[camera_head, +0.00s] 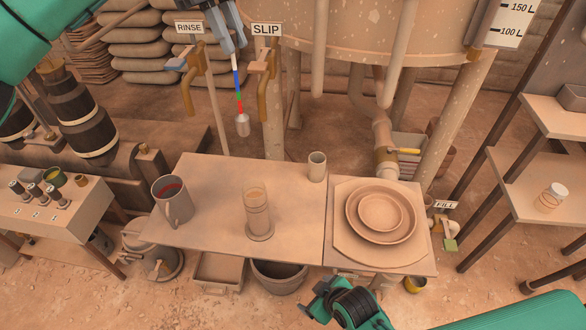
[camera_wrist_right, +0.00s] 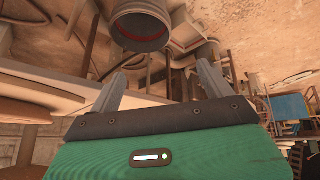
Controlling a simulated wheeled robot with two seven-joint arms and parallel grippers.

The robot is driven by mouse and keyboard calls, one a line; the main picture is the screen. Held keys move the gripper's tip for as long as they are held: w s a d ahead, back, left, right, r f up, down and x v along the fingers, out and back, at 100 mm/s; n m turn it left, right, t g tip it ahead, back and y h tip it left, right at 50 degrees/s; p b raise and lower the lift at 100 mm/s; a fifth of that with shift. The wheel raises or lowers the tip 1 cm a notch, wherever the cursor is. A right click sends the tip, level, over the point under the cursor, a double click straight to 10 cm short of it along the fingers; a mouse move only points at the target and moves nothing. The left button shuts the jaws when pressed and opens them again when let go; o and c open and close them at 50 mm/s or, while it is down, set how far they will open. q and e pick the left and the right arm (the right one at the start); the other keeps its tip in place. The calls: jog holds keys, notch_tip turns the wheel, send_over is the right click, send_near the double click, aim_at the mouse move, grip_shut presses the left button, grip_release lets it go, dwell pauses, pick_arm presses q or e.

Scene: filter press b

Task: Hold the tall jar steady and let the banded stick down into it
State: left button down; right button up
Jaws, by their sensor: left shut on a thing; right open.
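The tall jar (camera_head: 258,215) is a clear cylinder on a round foot, upright on the middle of the table. Its contents look tan, but this is hard to tell through the glass. My left gripper (camera_head: 230,42) is shut on the top of the banded stick (camera_head: 237,82). The stick hangs almost upright, with blue, green and red bands and a silver bulb (camera_head: 242,125) at its lower end. It is apart from the jar, above and behind it in the picture. My right gripper (camera_wrist_right: 162,78) is open and empty in the right wrist view. In the head view its arm is low, in front of the table.
Taps labelled RINSE (camera_head: 189,28) and SLIP (camera_head: 266,30) flank the left gripper.

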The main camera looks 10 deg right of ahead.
jog(key=w+a+r+n+t+y, duration=0.2)
jog(key=w+a+r+n, duration=0.2)
jog(key=a+r+n, duration=0.15)
jog(key=n+t+y, duration=0.3)
jog(key=n+y, duration=0.6)
jog(key=n, duration=2.4)
send_near(265, 210)
jog(key=w, duration=0.1)
jog(key=x, duration=1.2)
jog(key=shift+a+f, duration=0.3)
jog(key=shift+f, duration=0.05)
